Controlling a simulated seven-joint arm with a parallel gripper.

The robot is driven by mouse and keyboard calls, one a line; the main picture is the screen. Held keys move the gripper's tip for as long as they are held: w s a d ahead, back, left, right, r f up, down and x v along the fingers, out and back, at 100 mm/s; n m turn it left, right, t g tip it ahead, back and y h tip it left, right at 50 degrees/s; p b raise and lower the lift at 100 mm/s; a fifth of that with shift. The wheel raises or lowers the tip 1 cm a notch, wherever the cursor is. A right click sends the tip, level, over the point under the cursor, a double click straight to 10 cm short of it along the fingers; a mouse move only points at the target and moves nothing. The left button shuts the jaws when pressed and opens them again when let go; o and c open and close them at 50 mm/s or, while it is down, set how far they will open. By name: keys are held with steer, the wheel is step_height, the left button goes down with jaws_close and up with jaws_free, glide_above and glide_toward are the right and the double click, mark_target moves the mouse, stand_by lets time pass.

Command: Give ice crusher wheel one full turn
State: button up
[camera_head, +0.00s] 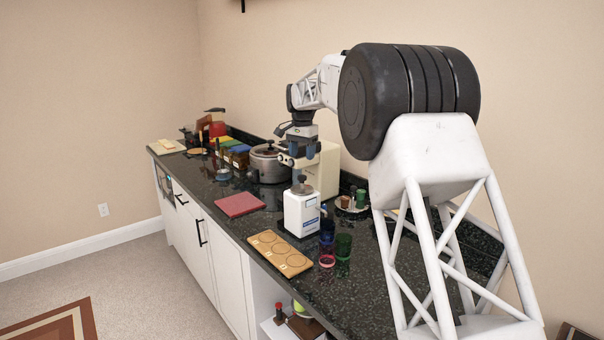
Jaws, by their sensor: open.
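A cream upright machine (326,172) stands on the dark counter, its head jutting left; it looks like the ice crusher. In front of it is a smaller white appliance (301,214) with a dark knob on top and a blue label. I cannot tell a wheel clearly on either one. My gripper (302,155) points down with its bluish fingers apart, at the upper front of the cream machine. It overlaps that machine in the view, and whether it touches is too small to tell. Nothing shows between the fingers.
A wooden board with round recesses (280,253), a red mat (240,204) and coloured glasses (343,247) lie near the front. A round silver pot (269,164) stands left of the machine, a tray with small cups (352,204) right. Dark counter is bare at front right.

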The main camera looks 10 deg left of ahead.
mark_target(302, 175)
steer(key=n, duration=1.6)
steer(key=shift+f+n, duration=0.1)
steer(key=shift+n, duration=0.2)
steer(key=shift+f, duration=0.1)
steer(key=shift+f, duration=3.8)
